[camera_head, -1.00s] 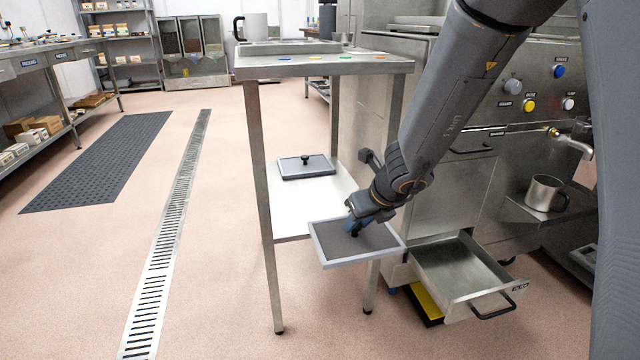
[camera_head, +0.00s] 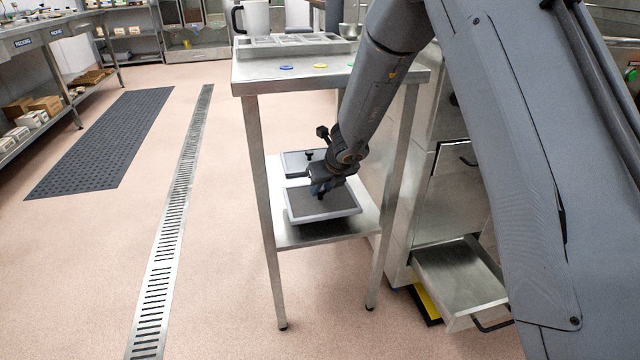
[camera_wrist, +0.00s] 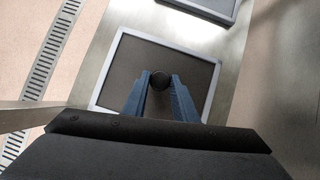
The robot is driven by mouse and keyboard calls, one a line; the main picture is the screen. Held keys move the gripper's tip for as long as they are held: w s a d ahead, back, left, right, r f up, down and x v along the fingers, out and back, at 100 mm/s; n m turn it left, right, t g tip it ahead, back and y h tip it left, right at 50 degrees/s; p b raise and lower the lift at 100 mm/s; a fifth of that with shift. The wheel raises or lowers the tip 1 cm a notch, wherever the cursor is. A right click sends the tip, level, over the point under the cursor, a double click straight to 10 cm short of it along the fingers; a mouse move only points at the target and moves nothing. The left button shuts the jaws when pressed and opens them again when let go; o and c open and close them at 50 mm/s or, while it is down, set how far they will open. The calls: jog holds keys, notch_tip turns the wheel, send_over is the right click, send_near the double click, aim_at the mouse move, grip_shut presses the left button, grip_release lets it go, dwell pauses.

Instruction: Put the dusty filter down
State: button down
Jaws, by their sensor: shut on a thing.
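The dusty filter (camera_head: 310,207) is a dark grey panel in a light frame, with a black knob in its middle. My gripper (camera_head: 321,190) is shut on that knob. In the head view the filter is over the front part of the small stand's lower shelf (camera_head: 290,235); I cannot tell whether it touches the shelf. In the wrist view the filter (camera_wrist: 125,70) lies under the blue fingers (camera_wrist: 160,90), which close around the round knob. A second framed filter (camera_head: 300,158) with a black knob lies behind it on the same shelf.
The stand's top (camera_head: 265,76) carries a metal tray and a mug (camera_head: 252,17). An open drawer (camera_head: 455,280) sticks out at the right. The stand's legs frame the shelf.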

aim_at(323, 191)
jog(key=shift+w+p, duration=0.3)
jog(key=shift+w, duration=0.25)
jog(key=shift+w+a+f+b, duration=0.1)
jog(key=shift+w+f+b, duration=0.15)
jog(key=shift+f+b, duration=0.1)
notch_tip(323, 191, down, 3)
jog(key=b, duration=0.4)
jog(key=shift+s, duration=0.1)
jog(key=c, duration=1.4)
grip_release()
jog(key=shift+c, duration=0.2)
